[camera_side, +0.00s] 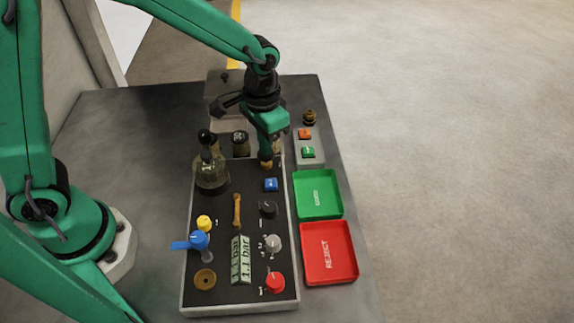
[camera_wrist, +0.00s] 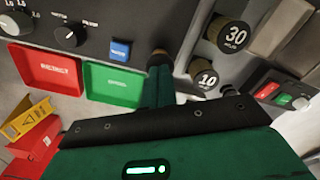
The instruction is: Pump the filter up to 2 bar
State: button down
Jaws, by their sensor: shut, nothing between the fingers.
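My gripper (camera_side: 266,155) points down over the upper right of the black panel (camera_side: 222,225). Its fingers are shut and empty. A brown-gold knob (camera_side: 266,164) is right at its fingertips; it also shows in the wrist view (camera_wrist: 158,57), partly hidden by the fingers, and I cannot tell whether they touch. The display (camera_side: 241,260) shows two readings that look like 1.1 bar. A glass bowl with a black top (camera_side: 211,177) stands at the panel's left; I cannot tell whether it is the filter. Canisters marked 30 (camera_wrist: 234,33) and 1.0 (camera_wrist: 206,80) stand beside the fingers.
A blue button (camera_side: 271,185), a black dial (camera_side: 267,209), a grey dial (camera_side: 273,244) and a red knob (camera_side: 274,282) line the panel's right. A blue lever (camera_side: 198,241) stands left. Green (camera_side: 318,194) and red (camera_side: 329,252) trays lie right, below a button box (camera_side: 307,145).

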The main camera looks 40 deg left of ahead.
jog(key=shift+r, duration=1.1)
jog(key=shift+f, duration=1.6)
jog(key=shift+r, duration=1.65)
jog(key=shift+f, duration=1.2)
jog(key=shift+r, duration=3)
